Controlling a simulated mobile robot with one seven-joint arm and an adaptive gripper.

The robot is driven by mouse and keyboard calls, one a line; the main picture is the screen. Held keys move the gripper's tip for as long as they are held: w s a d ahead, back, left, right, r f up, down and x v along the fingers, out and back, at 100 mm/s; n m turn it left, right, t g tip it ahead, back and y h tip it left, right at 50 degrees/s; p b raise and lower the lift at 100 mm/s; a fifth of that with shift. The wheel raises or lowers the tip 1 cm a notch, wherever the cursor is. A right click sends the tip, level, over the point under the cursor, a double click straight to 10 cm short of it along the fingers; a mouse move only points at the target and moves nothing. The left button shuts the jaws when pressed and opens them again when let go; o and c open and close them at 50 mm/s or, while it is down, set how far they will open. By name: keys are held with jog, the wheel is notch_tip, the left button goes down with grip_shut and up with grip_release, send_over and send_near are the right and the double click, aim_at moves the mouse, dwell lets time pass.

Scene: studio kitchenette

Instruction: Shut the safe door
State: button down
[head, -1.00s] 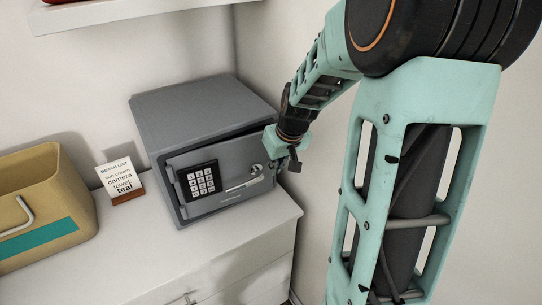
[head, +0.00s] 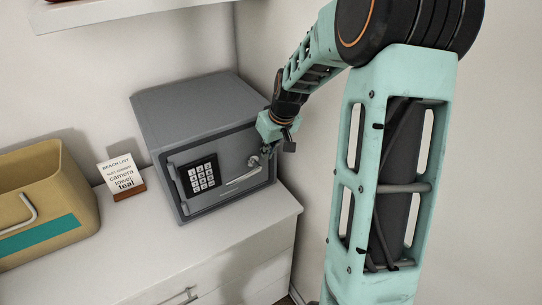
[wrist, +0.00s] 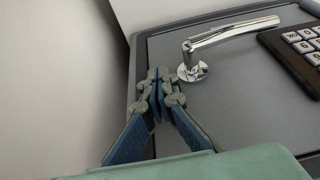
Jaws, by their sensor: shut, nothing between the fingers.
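The grey safe (head: 195,110) stands on a white cabinet. Its door (head: 225,165) faces front, with a keypad (head: 201,178) and a chrome lever handle (head: 245,175). The door sits in or very near its frame; I cannot tell whether it is fully flush. My gripper (head: 288,146) is shut and empty at the door's right edge, beside the handle. In the wrist view the closed fingertips (wrist: 160,78) are in front of the door's edge, just left of the handle's round base (wrist: 193,71). I cannot tell whether they touch the door.
A small sign (head: 122,176) stands left of the safe, and a tan bin (head: 50,190) with a teal stripe stands farther left. A wall is close on the right. A white shelf (head: 130,10) hangs above. The cabinet top (head: 150,245) is clear in front of the safe.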

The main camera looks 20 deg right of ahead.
jog(key=shift+w+a+r, duration=0.1)
jog(key=shift+w+r, duration=0.1)
jog(key=shift+w, duration=0.1)
jog(key=v, duration=1.2)
jog(key=shift+s, duration=0.2)
jog(key=shift+f, duration=0.3)
